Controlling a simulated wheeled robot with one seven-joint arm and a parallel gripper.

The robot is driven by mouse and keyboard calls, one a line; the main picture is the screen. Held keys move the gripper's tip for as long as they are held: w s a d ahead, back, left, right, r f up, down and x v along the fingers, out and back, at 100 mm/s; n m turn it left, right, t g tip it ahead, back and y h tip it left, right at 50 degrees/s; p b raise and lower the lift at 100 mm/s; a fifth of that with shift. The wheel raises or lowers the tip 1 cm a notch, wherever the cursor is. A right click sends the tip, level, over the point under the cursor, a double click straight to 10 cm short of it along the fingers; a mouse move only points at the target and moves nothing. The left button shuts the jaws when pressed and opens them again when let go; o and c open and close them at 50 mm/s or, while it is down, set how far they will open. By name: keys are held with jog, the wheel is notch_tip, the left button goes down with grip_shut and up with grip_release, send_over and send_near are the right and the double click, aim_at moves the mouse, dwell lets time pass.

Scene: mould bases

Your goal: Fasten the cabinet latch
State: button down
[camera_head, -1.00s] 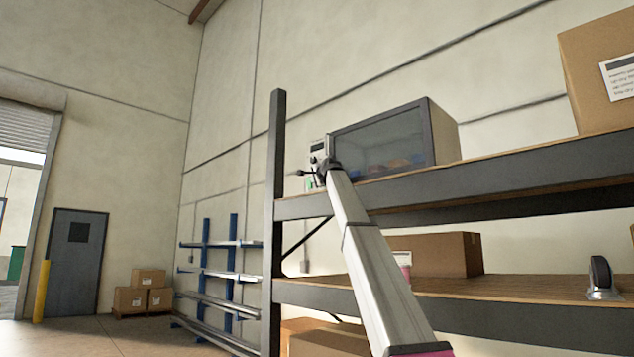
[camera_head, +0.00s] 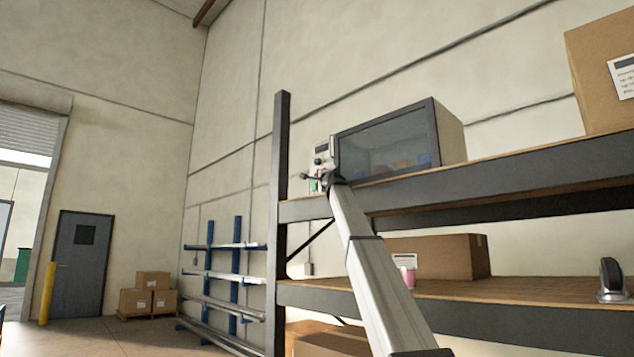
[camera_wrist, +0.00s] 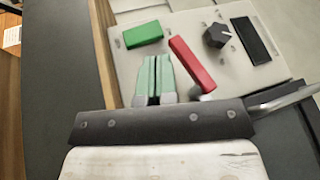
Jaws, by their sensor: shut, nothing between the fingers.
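The cabinet (camera_head: 450,135) stands on the upper shelf with its dark-framed glass door (camera_head: 385,145) closed. A pale control panel (camera_head: 322,150) is at its left. In the wrist view the panel (camera_wrist: 125,62) carries a green block (camera_wrist: 142,34), a slanted red bar (camera_wrist: 192,63), a dark knob (camera_wrist: 217,35) and a black rectangle (camera_wrist: 251,40). Which part is the latch is not clear; the red bar looks like a lever. My gripper (camera_wrist: 154,62) is shut and empty, its pale green fingers left of the red bar and below the green block. Contact cannot be told. In the head view my gripper (camera_head: 318,180) is small.
The upper shelf edge (camera_head: 480,180) runs below the cabinet and a dark rack post (camera_head: 282,185) stands left of the panel. A large carton (camera_head: 600,95) is at the right. The lower shelf holds a carton (camera_head: 445,257) and a pink item (camera_head: 408,276).

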jog(key=v, duration=0.8)
